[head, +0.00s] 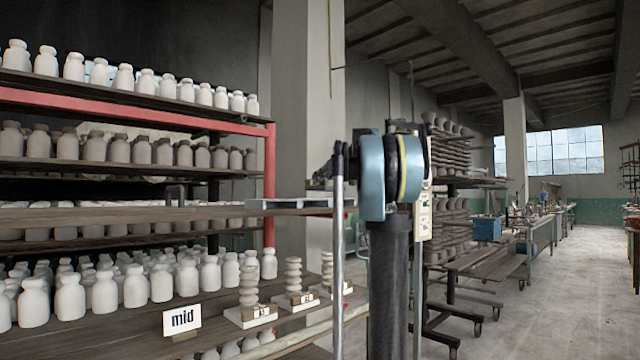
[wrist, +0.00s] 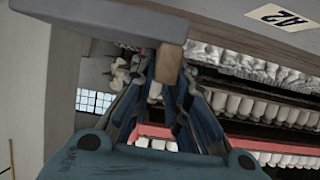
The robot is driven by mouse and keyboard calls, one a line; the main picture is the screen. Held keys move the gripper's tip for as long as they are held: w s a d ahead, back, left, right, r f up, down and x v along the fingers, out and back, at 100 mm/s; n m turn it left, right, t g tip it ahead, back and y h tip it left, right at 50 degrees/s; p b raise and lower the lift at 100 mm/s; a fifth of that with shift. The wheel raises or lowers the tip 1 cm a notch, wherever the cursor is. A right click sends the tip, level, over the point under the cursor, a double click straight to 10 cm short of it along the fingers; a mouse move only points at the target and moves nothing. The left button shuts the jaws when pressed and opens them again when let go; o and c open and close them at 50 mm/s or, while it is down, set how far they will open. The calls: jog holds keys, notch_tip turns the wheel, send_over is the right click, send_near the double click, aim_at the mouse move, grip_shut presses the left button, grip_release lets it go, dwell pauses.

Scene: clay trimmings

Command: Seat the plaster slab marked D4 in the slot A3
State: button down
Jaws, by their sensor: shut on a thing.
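In the wrist view my gripper (wrist: 167,76) is shut on a tan block (wrist: 168,64) that meets a flat grey slab (wrist: 100,22). No D4 mark is readable on this slab. It lies against or just in front of a brown board (wrist: 235,33) with an A2 label (wrist: 279,17). I cannot tell whether they touch. In the head view a thin pale blue-grey slab (head: 288,204) lies level at the end of a wooden shelf (head: 130,214), left of my arm. It looks like the same slab. My fingertips are not clear there. No A3 label is readable.
The shelves at left hold many white bottles (head: 104,292), with a red post (head: 269,185) at their end. The concrete floor (head: 560,310) at right is open.

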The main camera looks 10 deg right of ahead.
jog(key=shift+f, duration=0.7)
jog(key=c, duration=1.6)
grip_release()
jog(key=shift+o, duration=0.2)
jog(key=shift+r, duration=0.1)
jog(key=shift+r, duration=0.35)
jog(key=v, duration=1.2)
jog(key=shift+s, duration=0.1)
